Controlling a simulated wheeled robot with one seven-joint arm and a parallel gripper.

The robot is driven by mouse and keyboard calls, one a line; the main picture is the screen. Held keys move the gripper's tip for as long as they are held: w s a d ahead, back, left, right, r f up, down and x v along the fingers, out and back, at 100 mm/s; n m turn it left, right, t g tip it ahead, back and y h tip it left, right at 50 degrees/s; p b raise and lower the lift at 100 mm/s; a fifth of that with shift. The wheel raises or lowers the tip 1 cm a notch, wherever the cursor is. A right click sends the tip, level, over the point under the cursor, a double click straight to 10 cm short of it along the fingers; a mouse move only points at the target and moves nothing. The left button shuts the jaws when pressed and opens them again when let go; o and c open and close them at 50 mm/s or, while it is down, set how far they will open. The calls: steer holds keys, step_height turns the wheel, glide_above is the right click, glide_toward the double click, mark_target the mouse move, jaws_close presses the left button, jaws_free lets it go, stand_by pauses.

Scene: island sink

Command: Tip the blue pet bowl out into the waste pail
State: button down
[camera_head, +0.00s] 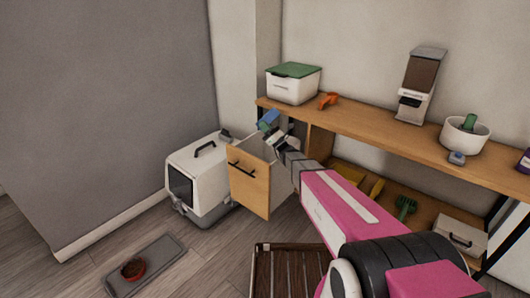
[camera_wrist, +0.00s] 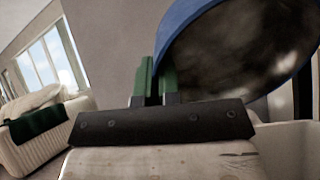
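The blue pet bowl (camera_head: 268,121) is at the end of my arm in the head view, tilted steeply, above the pulled-out wooden front. In the wrist view its blue rim and dark grey, mottled inside (camera_wrist: 245,50) fill the upper right. My gripper (camera_wrist: 152,75) has its green fingers close together at the bowl's rim and holds it. In the head view my gripper (camera_head: 277,137) is small and partly hidden by the bowl and wrist. I cannot make out the waste pail for certain; the space behind the wooden front is mostly hidden.
The wooden front (camera_head: 249,184) with a black handle stands out beside a white pet carrier (camera_head: 199,177). A shelf (camera_head: 390,133) holds a green-lidded box (camera_head: 293,83), a dispenser (camera_head: 420,84) and a white tub (camera_head: 464,135). A red bowl (camera_head: 133,269) sits on a grey floor tray (camera_head: 168,251).

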steer(key=shift+w+a+f+g+h, duration=0.1)
steer(key=shift+a+f+g+h, duration=0.15)
steer(key=shift+f, duration=0.35)
steer(key=shift+w+a+f+g+h, duration=0.1)
steer(key=shift+f+g+h, duration=0.25)
steer(key=shift+f, duration=0.2)
steer(key=shift+w+a+r+n+g+h, duration=0.1)
steer(key=shift+a+r+n+g+h, duration=0.1)
steer(key=shift+a+g+h, duration=0.15)
steer(key=shift+w+a+r+n+g+h, duration=0.1)
steer(key=shift+a+n+g+h, duration=0.1)
steer(key=shift+g+h, duration=0.2)
steer(key=shift+a+f+h, duration=0.1)
steer(key=shift+a+h, duration=0.05)
steer(key=shift+h, duration=0.2)
steer(key=shift+w+a, duration=0.1)
